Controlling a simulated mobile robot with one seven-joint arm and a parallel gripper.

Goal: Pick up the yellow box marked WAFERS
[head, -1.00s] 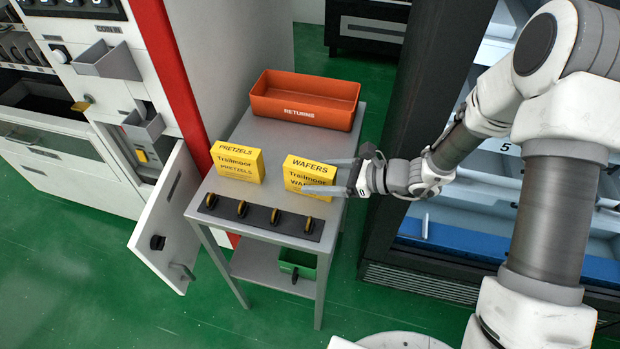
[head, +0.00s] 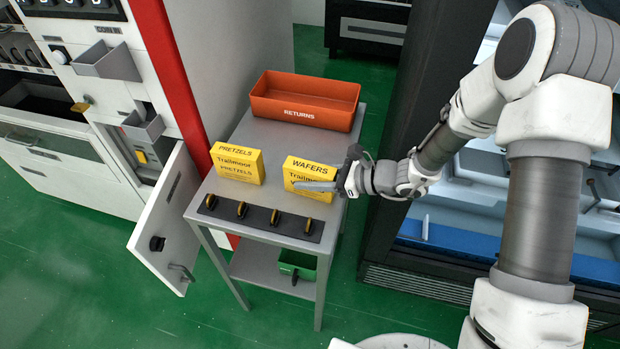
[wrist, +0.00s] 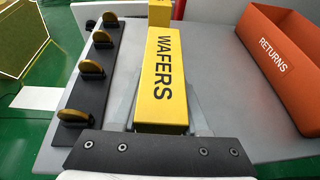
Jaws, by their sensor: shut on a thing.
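The yellow box marked WAFERS (head: 309,172) stands upright on the grey table in the head view. In the wrist view the WAFERS box (wrist: 163,80) shows its lettered top, between my gripper's fingers. My gripper (head: 316,186) reaches in from the right and is shut on the box, with one finger across its front face. The other finger is hidden behind the box in the head view. I cannot see a gap between the box and the table. A similar yellow box marked PRETZELS (head: 237,163) stands to its left.
An orange RETURNS bin (head: 304,100) is at the back of the table (head: 262,204). A dark strip with several knobs (head: 262,217) runs along the front edge. An open white door (head: 166,218) is at the left. A green bin (head: 298,264) is on the lower shelf.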

